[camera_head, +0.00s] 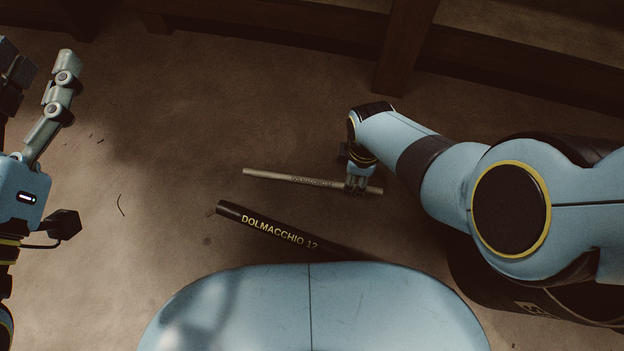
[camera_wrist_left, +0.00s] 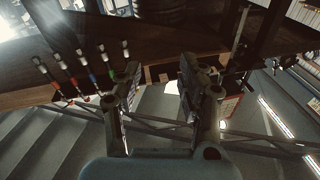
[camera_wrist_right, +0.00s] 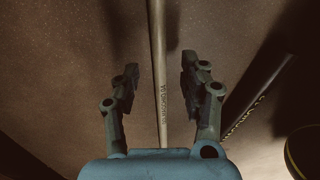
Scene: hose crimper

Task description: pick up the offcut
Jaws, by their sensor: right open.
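A thin grey-tan length of hose with small lettering (camera_head: 290,178) lies on the brown floor. A thicker black hose marked DOLMACCHIO 12 (camera_head: 270,228) lies nearer to me; its near end is hidden behind my body. I cannot tell from lettering which one is the offcut. My right gripper (camera_head: 359,184) is over the right part of the thin piece. In the right wrist view the thin piece (camera_wrist_right: 158,60) runs between the two open fingers (camera_wrist_right: 160,82), apart from both. My left gripper (camera_head: 38,62) is open and empty, raised at the left; its fingers (camera_wrist_left: 158,80) show a gap.
Dark wooden furniture legs and rails (camera_head: 405,45) stand at the back. The black hose (camera_wrist_right: 262,90) lies right of the fingers in the right wrist view. Small dark scraps (camera_head: 121,205) lie at the left. The left wrist view shows a bench with coloured-handled tools (camera_wrist_left: 85,68).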

